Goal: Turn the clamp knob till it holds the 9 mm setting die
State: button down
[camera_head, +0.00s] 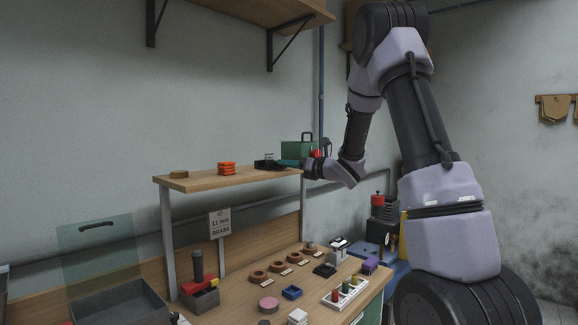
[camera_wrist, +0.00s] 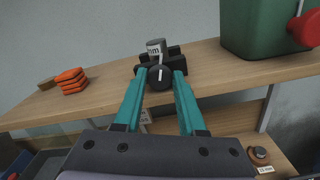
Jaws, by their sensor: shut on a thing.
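The black clamp (camera_wrist: 176,54) stands on the wooden shelf, and its dark round knob (camera_wrist: 160,79) with a white pointer line faces the wrist camera. A grey cylinder (camera_wrist: 155,46), which looks like the setting die, sits upright in the clamp; of its marking only "mm" is readable. Whether the jaws touch it I cannot tell. My gripper (camera_wrist: 160,74) has its teal fingers shut on the knob, one on each side. In the head view, my gripper (camera_head: 288,163) reaches in from the right to the small dark clamp (camera_head: 264,164).
Orange blocks (camera_wrist: 72,80) and a brass-coloured piece (camera_wrist: 46,84) lie left on the shelf (camera_wrist: 110,97). A green box (camera_wrist: 255,28) with a red knob stands close on the right. Below, the bench (camera_head: 245,289) holds rings, blocks and a rack of coloured pegs.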

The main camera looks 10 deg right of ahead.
jog(key=shift+m, duration=1.1)
jog(key=c, duration=0.5)
grip_release()
jog(key=shift+d, duration=0.1)
